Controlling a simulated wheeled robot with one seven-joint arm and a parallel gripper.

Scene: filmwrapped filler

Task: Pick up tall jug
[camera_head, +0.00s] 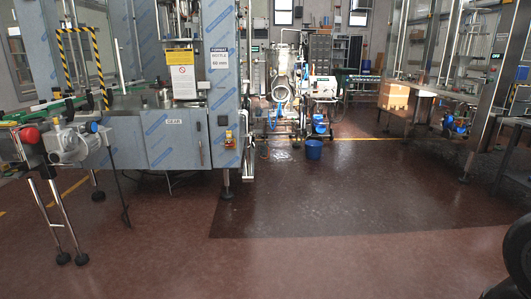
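I cannot make out a tall jug for certain in the head view. A small metal cylinder (165,98) stands on the steel machine's counter at left, but it is too small to tell what it is. Dark rounded parts at the lower right edge seem to be my own arm. My gripper's fingers do not show.
A film-wrapped machine cabinet (172,142) stands at left, beside a conveyor end on metal legs. A blue bucket (314,149) stands on the floor at centre back. A cardboard box (394,96) sits on a bench at right. The reddish floor (330,210) ahead is clear.

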